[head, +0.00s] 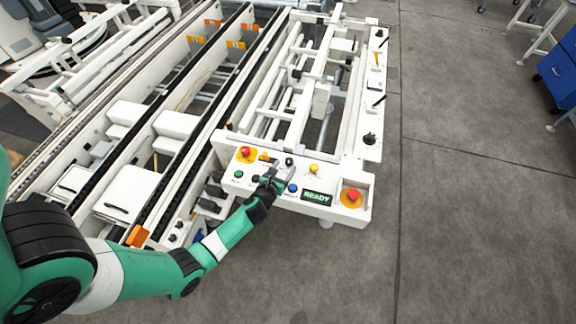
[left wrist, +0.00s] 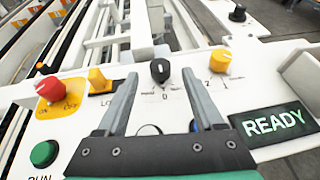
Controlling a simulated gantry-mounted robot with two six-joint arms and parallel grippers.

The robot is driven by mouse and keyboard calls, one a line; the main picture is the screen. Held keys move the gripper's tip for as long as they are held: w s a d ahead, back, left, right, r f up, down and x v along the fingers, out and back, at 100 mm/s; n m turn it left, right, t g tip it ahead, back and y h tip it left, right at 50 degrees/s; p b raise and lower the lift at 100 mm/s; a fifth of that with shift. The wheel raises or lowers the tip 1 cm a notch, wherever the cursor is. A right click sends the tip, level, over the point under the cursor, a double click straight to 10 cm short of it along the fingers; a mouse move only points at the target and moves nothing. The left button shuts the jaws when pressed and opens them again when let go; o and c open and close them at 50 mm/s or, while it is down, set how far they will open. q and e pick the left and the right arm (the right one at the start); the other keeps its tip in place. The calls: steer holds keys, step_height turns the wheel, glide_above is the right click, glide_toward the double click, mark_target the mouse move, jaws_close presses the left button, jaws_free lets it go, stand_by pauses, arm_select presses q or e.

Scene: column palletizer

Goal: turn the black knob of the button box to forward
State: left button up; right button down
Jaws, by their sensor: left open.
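The button box (head: 228,176) is a white panel at the front end of the conveyor frame. Its black knob (left wrist: 160,70) shows in the left wrist view just beyond and between my left fingertips, with a "0" mark below it. In the head view the knob (head: 289,161) is small, just above my gripper. My left gripper (left wrist: 158,82) is open, its two grey fingers pointing at the knob from the front, with no contact visible. In the head view my left gripper (head: 281,176) hangs over the panel and hides part of it. My right gripper is not in view.
Close by on the panel are a red knob (left wrist: 52,89), yellow knobs (left wrist: 98,79) (left wrist: 220,60), a green button (left wrist: 44,153) and a READY display (left wrist: 273,124). A red emergency button (head: 353,195) stands at the right end. Open floor lies to the right.

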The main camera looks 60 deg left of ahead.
mark_target(288, 162)
arm_select(q)
steer(key=b+x, duration=0.1)
steer(key=x, duration=0.2)
steer(key=shift+f, duration=0.2)
steer(key=shift+w+a, duration=0.3)
steer(key=shift+w, duration=0.05)
jaws_close()
